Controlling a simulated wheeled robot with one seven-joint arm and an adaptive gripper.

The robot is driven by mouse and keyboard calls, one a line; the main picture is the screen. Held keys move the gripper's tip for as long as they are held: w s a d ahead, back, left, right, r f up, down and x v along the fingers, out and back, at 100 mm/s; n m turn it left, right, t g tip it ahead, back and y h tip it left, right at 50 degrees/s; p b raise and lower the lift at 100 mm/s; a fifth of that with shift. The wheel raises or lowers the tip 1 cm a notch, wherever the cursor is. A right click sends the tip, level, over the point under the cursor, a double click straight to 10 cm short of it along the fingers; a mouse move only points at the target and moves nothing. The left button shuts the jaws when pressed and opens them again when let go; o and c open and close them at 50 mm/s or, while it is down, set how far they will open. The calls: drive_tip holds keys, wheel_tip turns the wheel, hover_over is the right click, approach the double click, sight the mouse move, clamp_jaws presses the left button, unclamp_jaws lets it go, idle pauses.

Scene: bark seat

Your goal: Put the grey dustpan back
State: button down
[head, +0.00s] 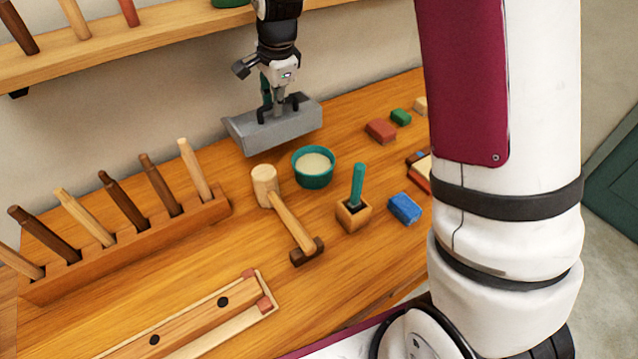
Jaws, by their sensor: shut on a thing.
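The grey dustpan (280,130) is at the back of the wooden bench, near the wall. My gripper (271,108) comes down from above with its fingers at the dustpan's upper middle and is shut on it. The gripper hides part of the dustpan, including its grip. I cannot tell whether the dustpan's underside touches the bench or hangs slightly above it.
A teal bowl (314,167), a mallet (287,211) and a teal-handled tool in a wooden block (353,205) stand in front of the dustpan. A tool rack (130,247) is at left; coloured blocks (381,132) lie at right. A shelf (150,48) runs along the wall.

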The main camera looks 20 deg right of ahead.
sight(314, 103)
drive_tip(key=shift+w+d+f, duration=0.15)
drive_tip(key=shift+w+f, duration=0.2)
drive_tip(key=shift+f, duration=0.2)
drive_tip(key=d+f, duration=0.1)
drive_tip(key=d, duration=0.2)
drive_tip(key=w+d+f, duration=0.1)
drive_tip(key=d+f, duration=0.1)
drive_tip(key=d, duration=0.1)
drive_tip(key=w+d+f, duration=0.1)
drive_tip(key=d+f, duration=0.1)
drive_tip(key=d, duration=0.1)
drive_tip(key=shift+d+p, duration=0.3)
drive_tip(key=shift+p, duration=0.05)
drive_tip(key=d+f, duration=0.2)
drive_tip(key=d, duration=0.2)
drive_tip(key=shift+w+f+p, duration=0.3)
drive_tip(key=shift+f, duration=0.1)
drive_tip(key=c, duration=1.7)
unclamp_jaws()
